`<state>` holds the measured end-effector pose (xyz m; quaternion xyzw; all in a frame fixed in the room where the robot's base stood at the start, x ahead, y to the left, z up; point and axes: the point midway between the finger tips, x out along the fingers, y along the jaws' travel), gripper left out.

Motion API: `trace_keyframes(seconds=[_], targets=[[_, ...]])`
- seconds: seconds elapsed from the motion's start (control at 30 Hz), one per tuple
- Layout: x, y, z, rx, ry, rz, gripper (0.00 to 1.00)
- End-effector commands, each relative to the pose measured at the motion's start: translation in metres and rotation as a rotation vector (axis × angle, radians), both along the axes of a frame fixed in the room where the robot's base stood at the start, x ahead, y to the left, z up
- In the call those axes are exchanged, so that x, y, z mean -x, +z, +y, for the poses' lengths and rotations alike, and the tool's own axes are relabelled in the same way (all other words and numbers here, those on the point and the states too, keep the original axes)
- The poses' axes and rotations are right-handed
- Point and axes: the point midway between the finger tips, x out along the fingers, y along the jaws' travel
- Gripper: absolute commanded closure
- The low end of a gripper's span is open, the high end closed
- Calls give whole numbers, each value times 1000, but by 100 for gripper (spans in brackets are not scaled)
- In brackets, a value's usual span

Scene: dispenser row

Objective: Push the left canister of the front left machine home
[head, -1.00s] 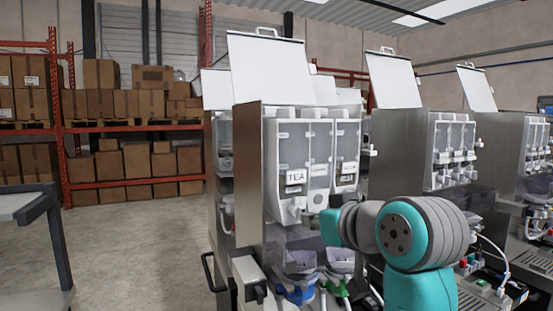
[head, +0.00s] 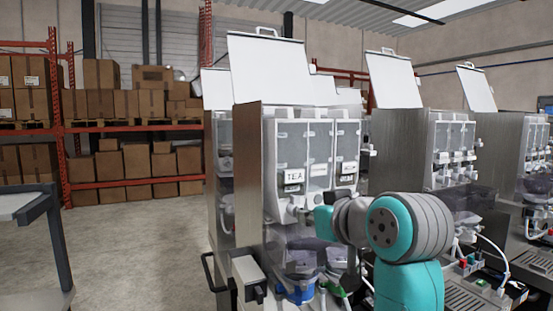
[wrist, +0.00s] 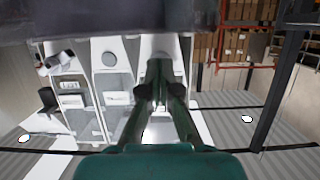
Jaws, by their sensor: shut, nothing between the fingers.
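The front left machine (head: 250,170) has its lid raised and several canisters side by side behind its open front. Its left canister (head: 292,150) is white and translucent with a TEA label. The wrist view is turned over, so this canister (wrist: 160,45) shows there at the right of the row. My gripper (head: 304,215) is shut and empty, in front of the lower part of the TEA canister. In the wrist view the closed fingertips (wrist: 158,68) point at the canister's lower front and overlap it. Whether they touch cannot be told.
The middle canister (head: 320,155) and right canister (head: 347,150) stand close beside it. Mixing bowls with blue (head: 298,292) and green parts sit below my gripper. More machines (head: 440,150) stand to the right. Open floor (head: 140,250) lies to the left.

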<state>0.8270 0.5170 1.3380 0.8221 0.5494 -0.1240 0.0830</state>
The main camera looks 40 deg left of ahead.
Motion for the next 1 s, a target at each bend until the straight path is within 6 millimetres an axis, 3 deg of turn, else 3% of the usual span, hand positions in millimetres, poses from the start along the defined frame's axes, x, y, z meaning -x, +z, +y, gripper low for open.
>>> trace_keyframes(seconds=[0.63, 1.0], targets=[[-8, 0, 21, 0, 0, 1, 100], [-9, 0, 23, 1, 0, 1, 100]])
